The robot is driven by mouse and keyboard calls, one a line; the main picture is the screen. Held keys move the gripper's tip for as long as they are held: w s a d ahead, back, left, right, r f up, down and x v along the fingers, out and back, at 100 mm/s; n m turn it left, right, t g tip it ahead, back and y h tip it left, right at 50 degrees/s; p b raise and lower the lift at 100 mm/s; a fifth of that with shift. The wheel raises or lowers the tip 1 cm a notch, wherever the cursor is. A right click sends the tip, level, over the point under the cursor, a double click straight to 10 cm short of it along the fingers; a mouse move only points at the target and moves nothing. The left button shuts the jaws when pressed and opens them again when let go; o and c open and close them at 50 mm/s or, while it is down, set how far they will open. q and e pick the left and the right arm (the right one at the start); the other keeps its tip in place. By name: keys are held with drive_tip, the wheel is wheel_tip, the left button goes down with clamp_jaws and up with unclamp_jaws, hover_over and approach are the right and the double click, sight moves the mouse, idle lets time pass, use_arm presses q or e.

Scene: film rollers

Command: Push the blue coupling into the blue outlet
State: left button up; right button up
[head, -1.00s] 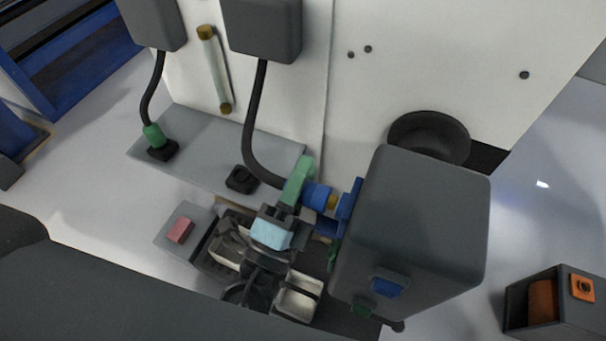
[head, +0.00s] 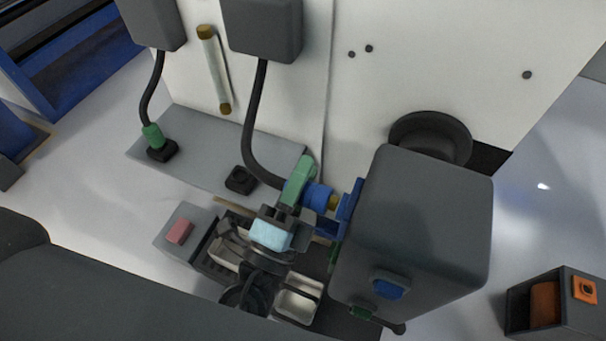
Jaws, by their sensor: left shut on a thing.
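The blue coupling (head: 319,197) is at the end of a black hose (head: 254,130). My left gripper (head: 298,182), with green fingers, is shut on the coupling from its left side. A brass-coloured tip (head: 334,203) on the coupling points right at the blue outlet (head: 351,208). The outlet is on the left side of a large grey box (head: 418,215). The tip is at the outlet's near side; I cannot tell how far in it sits. My right gripper is not in view.
A green coupling (head: 153,136) on another hose stands in a black holder (head: 162,152) on a grey shelf (head: 205,150). An empty black holder (head: 240,179) is beside it. An orange-marked box (head: 555,303) stands at lower right.

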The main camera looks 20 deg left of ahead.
use_arm(q)
drive_tip(key=shift+s+d, duration=0.1)
drive_tip(key=shift+d, duration=0.6)
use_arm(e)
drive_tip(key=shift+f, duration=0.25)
use_arm(q)
drive_tip(key=o, duration=1.2)
drive_tip(key=shift+c, duration=0.2)
drive_tip(key=b+v, duration=0.3)
drive_tip(key=v, duration=0.5)
drive_tip(key=shift+b, duration=0.35)
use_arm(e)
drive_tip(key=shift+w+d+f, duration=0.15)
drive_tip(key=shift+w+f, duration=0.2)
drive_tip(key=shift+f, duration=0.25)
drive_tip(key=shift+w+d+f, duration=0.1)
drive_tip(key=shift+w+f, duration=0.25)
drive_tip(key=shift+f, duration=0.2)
